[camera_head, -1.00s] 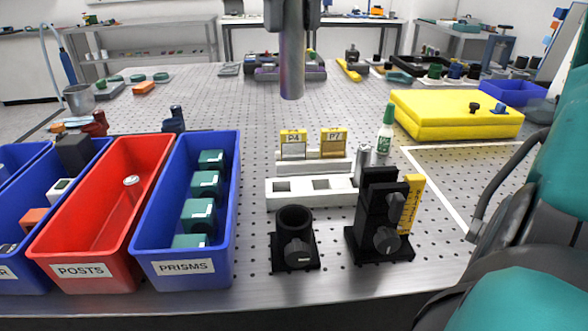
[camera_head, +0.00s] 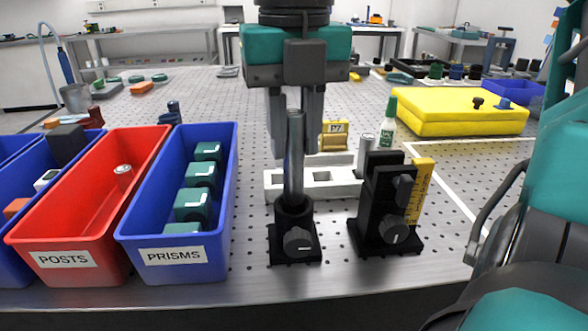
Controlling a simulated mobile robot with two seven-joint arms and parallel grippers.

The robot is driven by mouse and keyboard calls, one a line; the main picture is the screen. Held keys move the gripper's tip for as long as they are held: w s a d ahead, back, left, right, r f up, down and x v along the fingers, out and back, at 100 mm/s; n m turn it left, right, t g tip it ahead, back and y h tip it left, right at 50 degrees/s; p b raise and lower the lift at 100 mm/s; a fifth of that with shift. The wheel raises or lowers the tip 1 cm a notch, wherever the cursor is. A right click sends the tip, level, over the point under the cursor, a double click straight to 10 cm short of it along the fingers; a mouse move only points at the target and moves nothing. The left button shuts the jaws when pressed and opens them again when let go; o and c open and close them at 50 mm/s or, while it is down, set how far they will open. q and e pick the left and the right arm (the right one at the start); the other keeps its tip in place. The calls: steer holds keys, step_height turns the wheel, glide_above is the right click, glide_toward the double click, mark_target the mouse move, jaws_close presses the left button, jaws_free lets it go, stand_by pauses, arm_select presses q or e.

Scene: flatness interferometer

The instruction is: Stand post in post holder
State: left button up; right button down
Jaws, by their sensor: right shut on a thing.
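The silver metal post (camera_head: 294,165) is upright, with a slight lean in the picture. Its lower end meets the mouth of the black post holder (camera_head: 294,243) and appears to be inside it; how deep it sits is hidden by the holder's wall. The holder stands on the table near its front edge, with a knob on its front. My right gripper (camera_head: 295,145) points down from above, its fingers on either side of the post's upper part, shut on it. My left gripper is not in view.
A black mount (camera_head: 381,215) with knobs stands close right of the holder. A white slotted rack (camera_head: 340,183) is behind. The red POSTS bin (camera_head: 60,258), holding another post, and the blue PRISMS bin (camera_head: 175,256) are at left. A yellow case (camera_head: 450,112) lies back right.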

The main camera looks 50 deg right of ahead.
mark_target(294, 167)
steer(key=shift+f+b, duration=0.45)
steer(key=shift+f, duration=1.65)
steer(key=shift+f, duration=0.1)
steer(key=shift+f+b, duration=0.15)
steer(key=shift+b, duration=0.15)
steer(key=c, duration=0.9)
jaws_free()
steer(key=shift+r+p, duration=0.25)
steer(key=shift+p, duration=0.05)
step_height(294, 167, up, 12)
steer(key=p, duration=0.3)
